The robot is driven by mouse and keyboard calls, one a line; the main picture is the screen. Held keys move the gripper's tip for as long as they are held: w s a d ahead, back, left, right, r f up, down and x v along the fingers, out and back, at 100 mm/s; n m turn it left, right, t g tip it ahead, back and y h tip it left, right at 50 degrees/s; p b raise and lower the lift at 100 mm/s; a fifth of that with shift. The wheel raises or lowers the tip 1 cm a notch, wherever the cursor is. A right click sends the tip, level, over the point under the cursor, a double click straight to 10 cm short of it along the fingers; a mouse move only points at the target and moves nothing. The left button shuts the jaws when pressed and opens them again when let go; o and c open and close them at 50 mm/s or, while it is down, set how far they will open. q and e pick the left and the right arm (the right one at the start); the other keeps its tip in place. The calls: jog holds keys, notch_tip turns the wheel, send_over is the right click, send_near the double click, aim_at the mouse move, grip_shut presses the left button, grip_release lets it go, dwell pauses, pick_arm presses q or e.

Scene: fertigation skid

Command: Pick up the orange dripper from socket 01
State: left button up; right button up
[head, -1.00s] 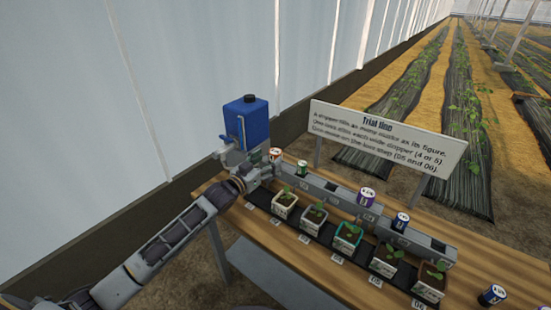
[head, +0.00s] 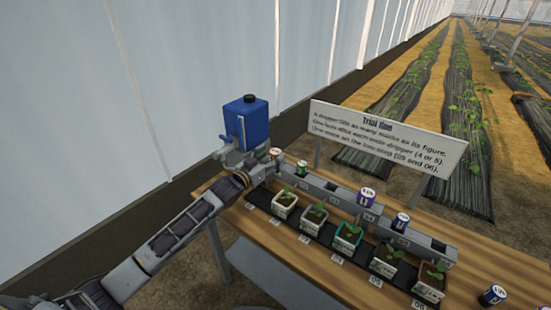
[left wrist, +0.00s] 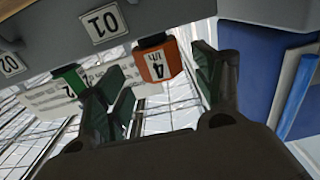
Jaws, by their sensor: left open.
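The orange dripper (left wrist: 157,62), marked 4, hangs in the left wrist view beside the 01 plate (left wrist: 103,23) on the grey rail. In the head view only its top (head: 275,152) shows behind my left gripper (head: 270,166). In the left wrist view my left gripper (left wrist: 160,86) is open, with one finger on each side of the dripper. Gaps show between the fingers and the dripper, and I cannot tell whether either touches it. My right gripper is not in view.
A green dripper (head: 302,168) sits in the rail close by, with purple (head: 366,197) and blue (head: 401,222) ones further right. Potted seedlings (head: 285,203) stand in front of the rail (head: 333,190). A blue tank (head: 247,122) stands behind my gripper. A sign (head: 388,135) stands behind the table.

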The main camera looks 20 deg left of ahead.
aim_at(275, 151)
pick_arm(q)
jog(key=shift+x, duration=1.25)
jog(key=shift+w, duration=0.5)
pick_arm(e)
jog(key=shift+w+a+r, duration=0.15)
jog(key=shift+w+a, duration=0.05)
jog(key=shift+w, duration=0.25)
pick_arm(q)
jog(key=shift+c, duration=0.4)
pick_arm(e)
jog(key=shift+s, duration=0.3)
pick_arm(q)
jog(key=c, duration=1)
jog(key=shift+c, duration=0.2)
jog(key=shift+r, duration=0.15)
jog(key=shift+r, duration=0.5)
notch_tip(275, 151, up, 9)
jog(key=shift+f+p, duration=0.1)
jog(key=shift+p, duration=0.35)
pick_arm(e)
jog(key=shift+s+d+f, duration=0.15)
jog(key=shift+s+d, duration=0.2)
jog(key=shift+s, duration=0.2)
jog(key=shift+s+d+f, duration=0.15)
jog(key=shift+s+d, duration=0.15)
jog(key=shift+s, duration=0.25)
